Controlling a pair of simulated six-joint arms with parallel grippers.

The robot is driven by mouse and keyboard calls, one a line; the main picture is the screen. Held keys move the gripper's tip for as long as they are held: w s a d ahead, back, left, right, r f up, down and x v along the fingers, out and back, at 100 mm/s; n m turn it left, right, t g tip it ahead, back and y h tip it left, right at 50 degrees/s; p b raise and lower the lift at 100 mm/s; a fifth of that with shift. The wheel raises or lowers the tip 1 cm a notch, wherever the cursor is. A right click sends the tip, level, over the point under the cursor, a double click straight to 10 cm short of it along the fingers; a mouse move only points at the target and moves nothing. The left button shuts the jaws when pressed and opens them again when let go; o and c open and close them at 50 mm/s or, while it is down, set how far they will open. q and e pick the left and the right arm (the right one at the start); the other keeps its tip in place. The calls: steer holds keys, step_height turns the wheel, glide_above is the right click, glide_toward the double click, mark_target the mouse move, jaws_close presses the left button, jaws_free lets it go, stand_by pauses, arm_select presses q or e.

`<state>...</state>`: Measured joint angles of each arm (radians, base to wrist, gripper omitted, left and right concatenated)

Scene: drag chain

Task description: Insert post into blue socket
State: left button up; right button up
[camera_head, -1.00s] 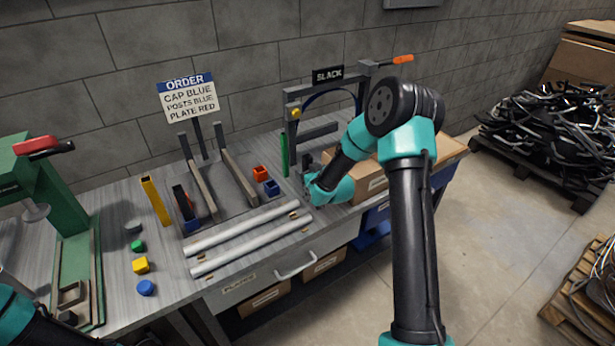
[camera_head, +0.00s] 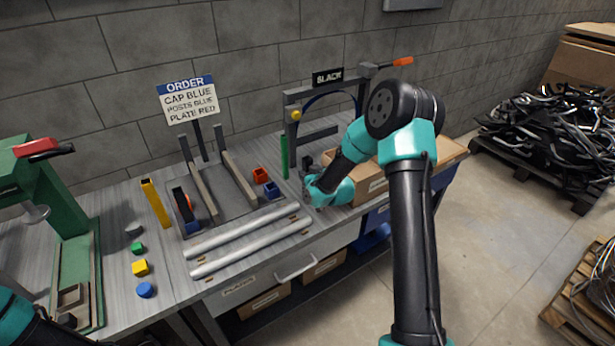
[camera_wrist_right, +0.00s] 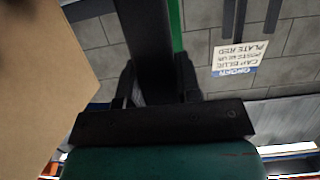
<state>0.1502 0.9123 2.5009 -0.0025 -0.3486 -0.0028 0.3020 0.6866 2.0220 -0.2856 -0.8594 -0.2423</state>
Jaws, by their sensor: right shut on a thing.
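My right gripper (camera_head: 308,181) is at the right part of the bench, low beside the cardboard box. In the right wrist view it is shut on a dark post-like piece (camera_wrist_right: 145,40), which runs between the fingers to the picture's top edge. Its far end is out of view. A green post (camera_head: 284,157) and a yellow post (camera_head: 155,202) stand upright. My left gripper is out of view.
Two pale tubes (camera_head: 245,239) lie along the bench front. A grey frame (camera_head: 290,120) stands behind my right gripper, and a cardboard box (camera_head: 372,183) is to its right. The order sign (camera_head: 187,99) stands at the back. A green press (camera_head: 70,235) is at left.

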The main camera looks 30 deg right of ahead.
mark_target(307, 167)
steer(key=r, duration=0.3)
steer(key=shift+s+a+r, duration=0.15)
steer(key=shift+s+r, duration=0.05)
steer(key=shift+r, duration=0.1)
steer(key=s+a+r, duration=0.1)
steer(key=s+a, duration=0.7)
steer(key=s, duration=0.5)
steer(key=shift+r, duration=0.15)
